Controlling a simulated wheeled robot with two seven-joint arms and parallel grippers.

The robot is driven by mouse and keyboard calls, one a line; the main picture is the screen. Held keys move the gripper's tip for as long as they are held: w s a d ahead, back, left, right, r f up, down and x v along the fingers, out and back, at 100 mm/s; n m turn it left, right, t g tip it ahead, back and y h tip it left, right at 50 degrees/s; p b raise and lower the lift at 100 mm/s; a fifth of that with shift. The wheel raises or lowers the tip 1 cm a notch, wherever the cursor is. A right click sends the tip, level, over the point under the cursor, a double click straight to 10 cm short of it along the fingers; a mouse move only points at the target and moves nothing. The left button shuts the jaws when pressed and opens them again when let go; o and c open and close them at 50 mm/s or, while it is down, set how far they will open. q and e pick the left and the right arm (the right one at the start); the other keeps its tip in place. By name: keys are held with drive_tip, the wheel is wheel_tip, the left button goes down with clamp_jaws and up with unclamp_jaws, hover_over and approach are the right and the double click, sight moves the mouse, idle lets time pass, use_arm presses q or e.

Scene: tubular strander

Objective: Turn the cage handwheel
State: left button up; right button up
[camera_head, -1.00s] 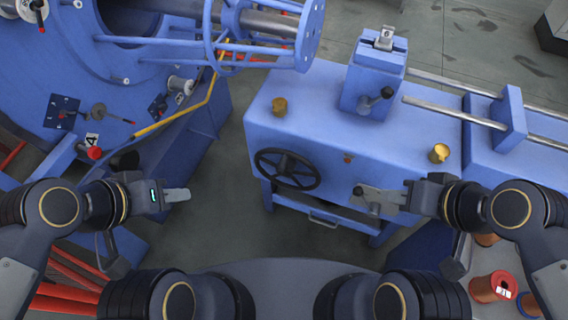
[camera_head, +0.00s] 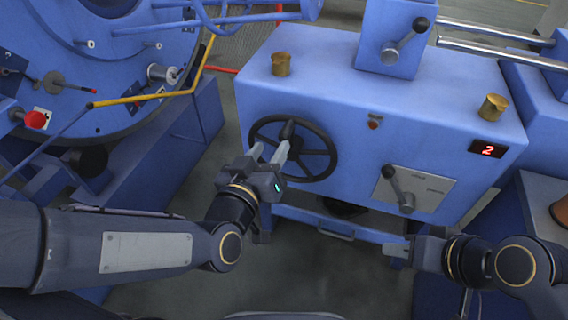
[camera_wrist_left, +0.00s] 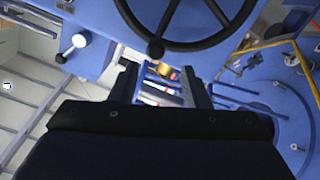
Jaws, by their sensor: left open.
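The cage handwheel (camera_head: 297,146) is a black spoked wheel on the front of the blue cabinet. A dark handle knob (camera_head: 288,130) stands out from it. My left gripper (camera_head: 270,151) is open, with its two fingers pointing up in front of the wheel's lower left part. One fingertip overlaps the knob in the picture; I cannot tell whether they touch. In the left wrist view the wheel rim (camera_wrist_left: 192,47) and its knob (camera_wrist_left: 156,49) lie beyond the open fingers (camera_wrist_left: 163,72), with nothing between them. My right gripper (camera_head: 387,249) is low at the right, away from the wheel.
A lever on a grey plate (camera_head: 430,188) and a red digit display (camera_head: 487,150) are on the cabinet front, right of the wheel. The large blue machine with a yellow bar (camera_head: 140,98) stands at the left, with floor between.

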sight(286, 128)
use_arm(q)
drive_tip(key=shift+t, duration=0.7)
drive_tip(key=b+x, duration=0.1)
drive_tip(key=x, duration=0.4)
drive_tip(key=d+f+b+x, duration=0.1)
drive_tip(key=x, duration=0.1)
drive_tip(key=shift+w+b, duration=0.15)
drive_tip(key=shift+b, duration=0.2)
use_arm(e)
wheel_tip(286, 128, down, 4)
drive_tip(key=shift+s+f, duration=0.1)
drive_tip(key=shift+s, duration=0.05)
use_arm(q)
clamp_jaws()
